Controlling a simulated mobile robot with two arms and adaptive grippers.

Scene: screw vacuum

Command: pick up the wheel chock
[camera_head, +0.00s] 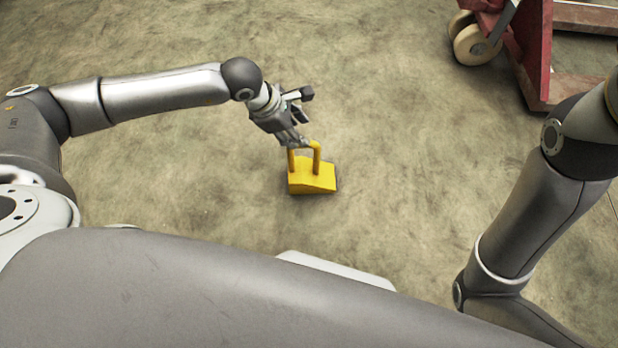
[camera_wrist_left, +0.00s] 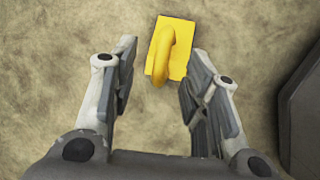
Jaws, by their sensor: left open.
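The yellow wheel chock (camera_head: 312,180) rests on the floor in the middle of the head view, with its loop handle upright on top. In the left wrist view the chock (camera_wrist_left: 160,66) lies ahead, its handle showing between the lines of the two fingers. My left gripper (camera_head: 297,143) is open at the top of the handle, seen from the head. In the left wrist view the open fingers of my left gripper (camera_wrist_left: 158,72) stand on either side of the chock. I cannot tell whether they touch the handle. My right gripper is out of view; only part of my right arm shows.
A red pallet jack (camera_head: 536,55) with a pale wheel (camera_head: 474,46) stands at the upper right. The concrete floor (camera_head: 400,150) around the chock is clear.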

